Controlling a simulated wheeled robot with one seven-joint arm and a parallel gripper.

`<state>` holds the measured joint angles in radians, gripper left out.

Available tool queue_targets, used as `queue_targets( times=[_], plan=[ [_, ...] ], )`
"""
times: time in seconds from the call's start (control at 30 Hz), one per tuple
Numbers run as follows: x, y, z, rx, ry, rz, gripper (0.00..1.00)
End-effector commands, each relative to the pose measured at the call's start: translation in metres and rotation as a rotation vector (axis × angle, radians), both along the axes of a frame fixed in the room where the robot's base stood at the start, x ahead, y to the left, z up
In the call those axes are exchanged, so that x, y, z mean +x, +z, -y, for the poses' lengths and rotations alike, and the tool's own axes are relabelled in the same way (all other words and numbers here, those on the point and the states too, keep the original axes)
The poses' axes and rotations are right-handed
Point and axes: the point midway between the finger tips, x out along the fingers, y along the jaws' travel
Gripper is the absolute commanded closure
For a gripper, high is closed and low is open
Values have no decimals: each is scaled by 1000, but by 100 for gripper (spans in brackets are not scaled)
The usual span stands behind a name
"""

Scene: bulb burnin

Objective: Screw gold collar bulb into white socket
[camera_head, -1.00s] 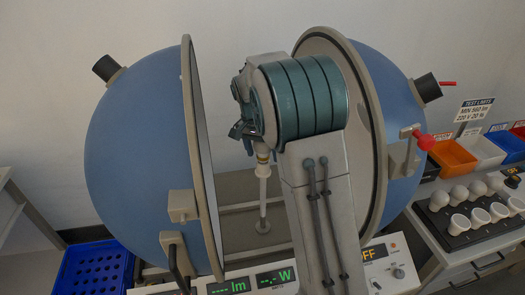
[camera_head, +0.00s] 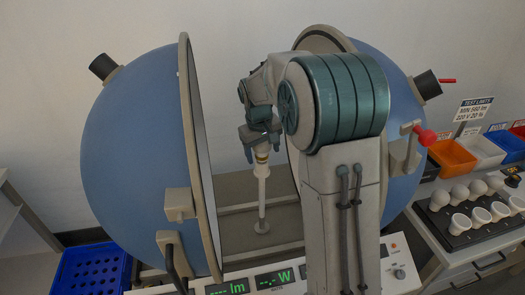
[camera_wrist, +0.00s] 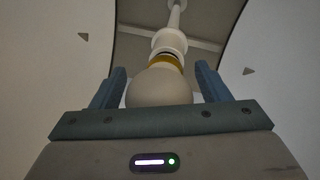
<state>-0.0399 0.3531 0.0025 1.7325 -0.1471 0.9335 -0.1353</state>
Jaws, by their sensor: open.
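The gold collar bulb stands on the white socket (camera_head: 262,171), which tops a thin upright post between the two sphere halves. Its gold collar (camera_head: 262,158) shows just above the socket. In the wrist view the round white globe (camera_wrist: 160,89) lies between my fingers, with the gold collar (camera_wrist: 165,63) and socket (camera_wrist: 169,42) beyond it. I cannot tell how deep the bulb's thread sits. My gripper (camera_head: 258,145) points down over the bulb. In the wrist view my gripper (camera_wrist: 161,72) is open around the globe, with a gap visible on each side.
Blue sphere halves (camera_head: 135,150) stand open on both sides of the post, their rims close to my arm. A meter panel (camera_head: 275,278) lies in front. At right are a rack of white bulbs (camera_head: 460,222), colored bins (camera_head: 485,150) and a limits sign (camera_head: 473,110). A blue crate (camera_head: 90,270) stands lower left.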

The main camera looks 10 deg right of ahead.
Motion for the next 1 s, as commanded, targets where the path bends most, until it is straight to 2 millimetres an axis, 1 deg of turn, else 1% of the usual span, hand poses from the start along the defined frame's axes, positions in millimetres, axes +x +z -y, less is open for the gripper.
queue_targets(
  times=[0.6, 1.0],
  plan=[
    [1, 1, 4, 1, 628, -2, 31],
    [2, 1, 5, 1, 1008, -3, 31]
  ],
)
